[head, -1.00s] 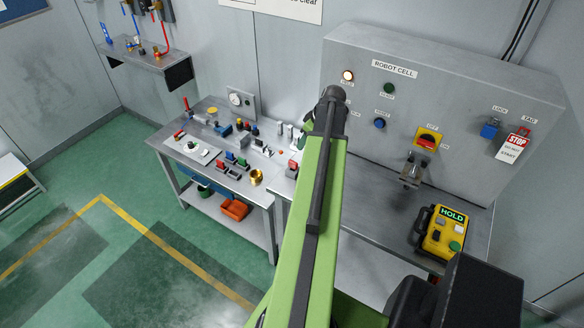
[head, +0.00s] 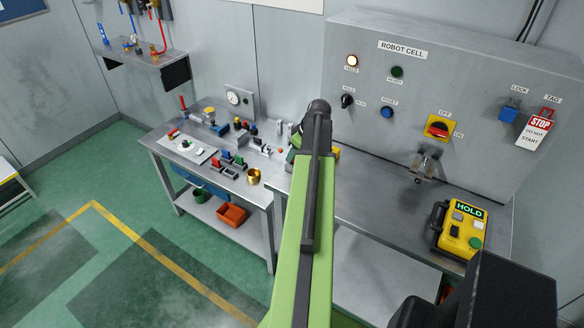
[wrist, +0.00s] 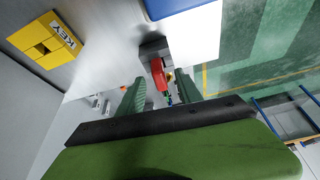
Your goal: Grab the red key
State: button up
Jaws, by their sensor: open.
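A red piece (wrist: 158,74), which looks like the red key, shows in the wrist view against a dark grey block (wrist: 152,47). My gripper (wrist: 159,82) is open, with one green finger on each side of the red piece. Gaps show between it and the fingers, and I cannot tell whether either touches it. A yellow box marked KEY (wrist: 46,40) is at the upper left. In the head view, my green arm hides the gripper and the red piece; only a bit of the yellow box (head: 335,153) shows beside the arm.
A workbench with small parts (head: 160,139) stands left of my arm. The grey ROBOT CELL panel (head: 455,60) rises behind the right bench, with a yellow HOLD pendant (head: 459,232) on it. Green floor (head: 60,275) is open at the lower left.

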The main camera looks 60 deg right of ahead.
jog(key=shift+b+x, duration=0.3)
jog(key=shift+x, duration=0.7)
jog(key=shift+r, duration=0.1)
jog(key=shift+c, duration=0.3)
grip_shut()
jog(key=shift+r+p, duration=0.15)
jog(key=shift+p, duration=0.15)
